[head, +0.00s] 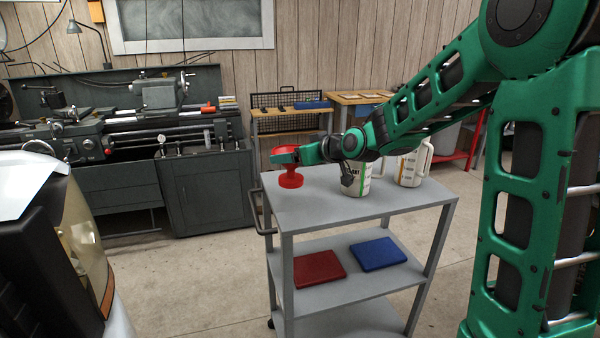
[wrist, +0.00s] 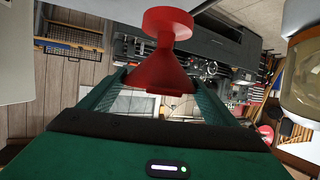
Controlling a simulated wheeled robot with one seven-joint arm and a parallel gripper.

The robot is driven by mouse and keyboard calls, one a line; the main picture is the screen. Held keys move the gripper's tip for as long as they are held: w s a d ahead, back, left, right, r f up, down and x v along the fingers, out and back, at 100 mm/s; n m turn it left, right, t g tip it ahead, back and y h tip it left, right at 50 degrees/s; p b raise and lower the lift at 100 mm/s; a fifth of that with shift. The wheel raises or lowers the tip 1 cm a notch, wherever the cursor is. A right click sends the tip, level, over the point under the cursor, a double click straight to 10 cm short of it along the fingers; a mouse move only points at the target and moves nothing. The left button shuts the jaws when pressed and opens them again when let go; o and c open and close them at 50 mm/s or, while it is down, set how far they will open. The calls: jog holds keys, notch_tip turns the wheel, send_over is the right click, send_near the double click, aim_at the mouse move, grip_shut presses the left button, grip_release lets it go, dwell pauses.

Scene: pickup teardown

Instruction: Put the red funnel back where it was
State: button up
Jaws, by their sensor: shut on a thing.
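The red funnel (head: 291,180) is at the far left end of the grey cart's top (head: 325,205) in the head view. My gripper (head: 287,156) reaches it from the right and is shut on its side. In the wrist view the red funnel (wrist: 163,62) sits between the two fingers of my gripper (wrist: 160,95). The funnel looks upright in the head view. I cannot tell whether its lower end touches the cart top or hangs just above it.
Two white jugs (head: 357,180) (head: 412,168) stand on the cart top, right of the funnel, partly behind my arm. The lower shelf holds a red box (head: 319,269) and a blue box (head: 377,254). The front of the cart top is clear. A lathe (head: 110,135) stands behind left.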

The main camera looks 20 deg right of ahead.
aim_at(301, 176)
jog(key=shift+w+d+f, duration=0.3)
jog(key=shift+d+f, duration=0.1)
jog(key=shift+d, duration=0.15)
jog(key=shift+w+d+f, duration=0.25)
jog(key=shift+d+f, duration=0.1)
jog(key=shift+d, duration=0.2)
jog(key=shift+f, duration=2)
jog(key=o, duration=1)
jog(key=shift+f, duration=0.1)
